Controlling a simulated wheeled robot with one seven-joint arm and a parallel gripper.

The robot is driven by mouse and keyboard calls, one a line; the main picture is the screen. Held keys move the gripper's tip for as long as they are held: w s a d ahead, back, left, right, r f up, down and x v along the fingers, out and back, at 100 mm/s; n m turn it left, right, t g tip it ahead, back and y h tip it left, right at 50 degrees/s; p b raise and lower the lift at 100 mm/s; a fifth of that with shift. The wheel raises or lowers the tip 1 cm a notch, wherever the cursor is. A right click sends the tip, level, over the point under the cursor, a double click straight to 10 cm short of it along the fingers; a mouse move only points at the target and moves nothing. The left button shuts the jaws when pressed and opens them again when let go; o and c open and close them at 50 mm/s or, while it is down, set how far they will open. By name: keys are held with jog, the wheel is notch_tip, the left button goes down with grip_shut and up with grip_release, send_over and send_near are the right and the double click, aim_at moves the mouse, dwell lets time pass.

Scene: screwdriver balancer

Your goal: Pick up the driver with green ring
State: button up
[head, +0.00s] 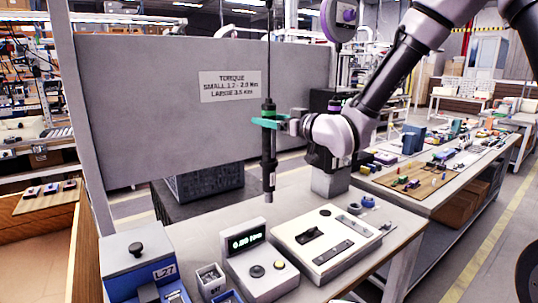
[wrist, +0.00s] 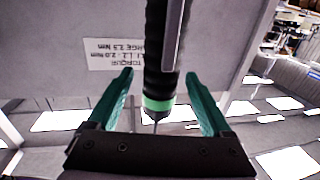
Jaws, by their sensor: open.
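The driver with the green ring (head: 268,165) hangs upright on a cable in front of the grey panel, above the bench. Its green ring (wrist: 158,103) shows clearly in the wrist view, near the cable end of the dark body. My gripper (head: 264,121) is at the driver's upper part, close to the ring's height. In the wrist view its teal fingers stand open on both sides of the driver, with a visible gap on each side. Part of the driver is hidden behind the fingers in the head view.
A grey panel (head: 150,110) with a torque label (head: 230,86) stands behind the driver. On the bench below are a display box (head: 258,265), a beige control box (head: 325,240) and a blue L27 box (head: 140,265). A second workbench with parts stands at right.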

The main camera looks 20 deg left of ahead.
jog(key=x, duration=0.3)
jog(key=shift+w+a+r, duration=0.15)
jog(key=shift+a, duration=0.25)
grip_shut()
dwell(1.1)
